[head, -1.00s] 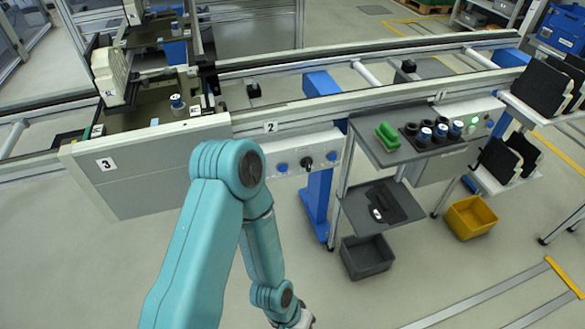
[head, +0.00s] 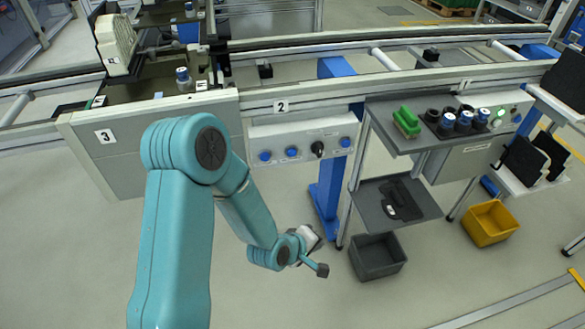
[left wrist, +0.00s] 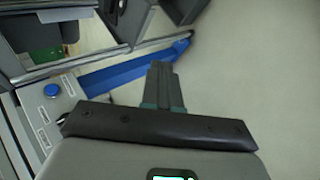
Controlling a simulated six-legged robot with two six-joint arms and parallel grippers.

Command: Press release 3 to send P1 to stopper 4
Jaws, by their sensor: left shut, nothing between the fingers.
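The control box (head: 304,140) hangs under the rail by the sign 2. It carries blue buttons at left (head: 265,155), next to it (head: 292,152) and at right (head: 345,142), with a black knob (head: 318,149) between. Their labels are too small to read. A blue button (left wrist: 52,90) on a panel also shows in the left wrist view. A pallet with a blue-and-white cylinder (head: 183,78) is on the line above the sign 3; its tag is illegible. My left gripper (head: 321,269) is shut and empty, below the box and apart from it; its fingers (left wrist: 162,82) point forward. My right gripper is out of view.
A blue post (head: 329,190) stands just beyond my left gripper. To its right is a cart shelf (head: 412,140) with a green block and several cups. A grey bin (head: 377,257) and a yellow bin (head: 491,222) stand on the floor. The floor in front is clear.

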